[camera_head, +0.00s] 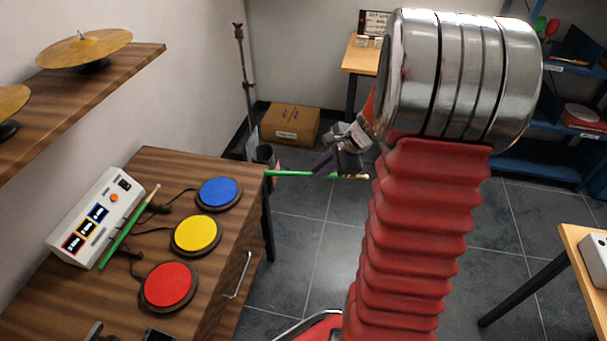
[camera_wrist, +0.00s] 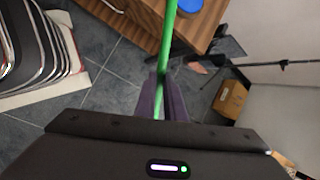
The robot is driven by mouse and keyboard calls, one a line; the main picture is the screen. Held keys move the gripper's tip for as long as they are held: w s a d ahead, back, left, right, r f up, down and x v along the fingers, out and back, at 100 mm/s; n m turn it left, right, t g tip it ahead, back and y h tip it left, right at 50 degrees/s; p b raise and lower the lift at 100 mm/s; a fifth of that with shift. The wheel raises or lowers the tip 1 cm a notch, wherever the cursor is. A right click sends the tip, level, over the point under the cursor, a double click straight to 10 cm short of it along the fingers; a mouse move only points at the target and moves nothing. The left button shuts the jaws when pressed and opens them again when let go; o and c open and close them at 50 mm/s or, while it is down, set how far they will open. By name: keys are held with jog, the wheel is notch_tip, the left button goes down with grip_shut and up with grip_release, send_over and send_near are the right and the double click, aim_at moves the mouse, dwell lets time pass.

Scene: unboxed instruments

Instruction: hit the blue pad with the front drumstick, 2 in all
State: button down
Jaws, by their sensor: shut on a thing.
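The blue pad (camera_head: 219,192) lies on the wooden desk near its far right corner; part of it also shows at the top of the wrist view (camera_wrist: 185,6). My gripper (camera_head: 325,170) is shut on a green drumstick (camera_head: 290,173) and holds it off the desk, to the right of the blue pad. The stick lies roughly level, one end near the desk's right edge, apart from the pad. In the wrist view the green stick (camera_wrist: 168,45) runs up from between the fingers (camera_wrist: 162,100).
A yellow pad (camera_head: 196,234) and a red pad (camera_head: 168,286) sit nearer on the desk (camera_head: 165,170). A shelf with cymbals (camera_head: 84,48) hangs at upper left. A stand (camera_head: 243,80) and a cardboard box (camera_head: 291,124) are behind.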

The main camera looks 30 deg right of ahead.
jog(key=w+a+n+g+y, duration=0.1)
jog(key=w+a+n, duration=0.1)
jog(key=a+n, duration=0.1)
jog(key=w+a+n+g+y, duration=0.1)
jog(key=w+a+n+g, duration=0.1)
jog(key=w+a+n, duration=0.1)
jog(key=w+a+n+g+y, duration=0.1)
jog(key=w+a+n, duration=0.1)
jog(key=a+n, duration=0.2)
jog(key=shift+w+a+f+n+g, duration=0.1)
jog(key=shift+w+a+n+g, duration=0.1)
jog(key=shift+a, duration=0.5)
jog(key=shift+w+a+f+n+g, duration=0.1)
jog(key=shift+a+n, duration=0.1)
jog(key=shift+a, duration=0.5)
jog(key=w+a+n+g+h, duration=0.1)
jog(key=a+n+g, duration=0.4)
jog(key=a+n, duration=0.5)
jog(key=shift+w+a+f, duration=0.15)
jog(key=shift+w+a, duration=0.25)
jog(key=shift+a, duration=0.2)
